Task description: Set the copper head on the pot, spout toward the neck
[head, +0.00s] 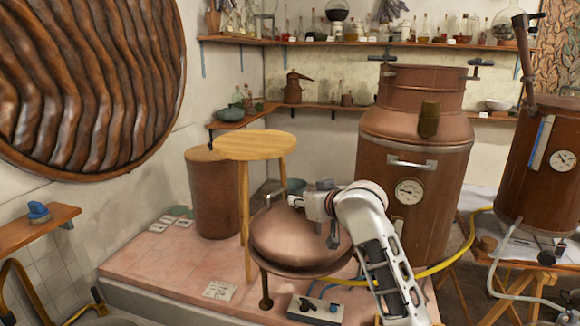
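A rounded copper vessel (285,245) with a broad domed body is low in the middle of the head view, above the pink tiled platform. A dark leg or tube shows under its left side. I cannot tell whether this is the copper head or the pot, and I see no clear spout on it. My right gripper (318,208) is in front of and over its upper part, hiding its top. Whether the fingers touch it, or are open or shut, is unclear. My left gripper is out of view.
A round wooden stool (253,145) stands behind the vessel, near a copper drum (213,195). A tall copper still (415,150) with a gauge stands right. A control box (316,308) and yellow hose (438,267) lie low. Shelves (345,43) of bottles line the wall.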

